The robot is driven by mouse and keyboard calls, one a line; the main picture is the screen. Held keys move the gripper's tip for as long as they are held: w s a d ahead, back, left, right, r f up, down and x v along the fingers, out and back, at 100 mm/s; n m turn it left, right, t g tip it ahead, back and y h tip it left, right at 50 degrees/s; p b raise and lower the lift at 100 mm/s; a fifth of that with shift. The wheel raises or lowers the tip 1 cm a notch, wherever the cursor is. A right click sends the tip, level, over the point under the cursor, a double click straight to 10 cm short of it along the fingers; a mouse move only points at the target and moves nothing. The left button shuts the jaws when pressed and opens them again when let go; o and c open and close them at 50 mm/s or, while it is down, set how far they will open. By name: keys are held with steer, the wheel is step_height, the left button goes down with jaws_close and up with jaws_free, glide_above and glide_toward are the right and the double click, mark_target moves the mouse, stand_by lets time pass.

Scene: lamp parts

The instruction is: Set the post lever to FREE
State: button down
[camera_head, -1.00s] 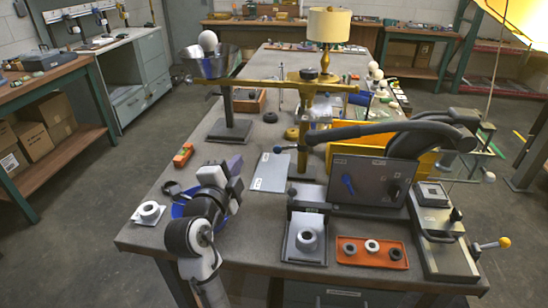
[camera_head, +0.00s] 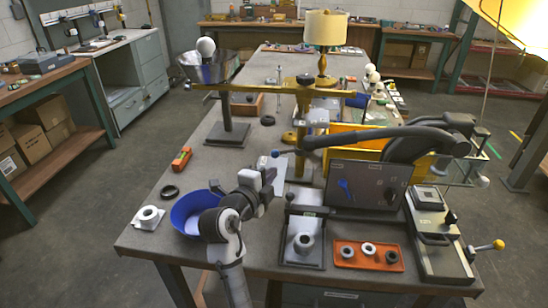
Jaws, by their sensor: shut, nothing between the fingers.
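The brass post (camera_head: 302,125) stands upright near the middle of the bench and carries a long horizontal brass arm (camera_head: 245,86). A short dark lever with a blue ball knob (camera_head: 275,154) sticks out to the left from the lower post. It is probably the post lever; I cannot read a FREE mark at this size. My gripper (camera_head: 268,178) is shut and empty, just below and left of the knob. I cannot tell whether it touches the lever. My gripper and wrist hide part of the pale plate (camera_head: 302,190) beside the post.
A blue bowl (camera_head: 183,212) and white ring part (camera_head: 149,215) are left of my arm. A dark panel (camera_head: 368,185), an orange tray (camera_head: 342,263) of rings and a grey fixture (camera_head: 433,262) with a yellow-knobbed lever are right. Bench is clear around the orange block (camera_head: 181,158).

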mark_target(282, 153)
steer(key=shift+w+d+f+p, duration=0.25)
steer(key=shift+w+p, duration=0.3)
steer(key=shift+w, duration=0.8)
steer(key=shift+w+d+f+p, duration=0.3)
steer(key=shift+w+p, duration=0.2)
steer(key=shift+w, duration=0.9)
steer(key=shift+w+d+f+p, duration=0.25)
steer(key=shift+w+p, duration=0.3)
steer(key=shift+w, duration=0.8)
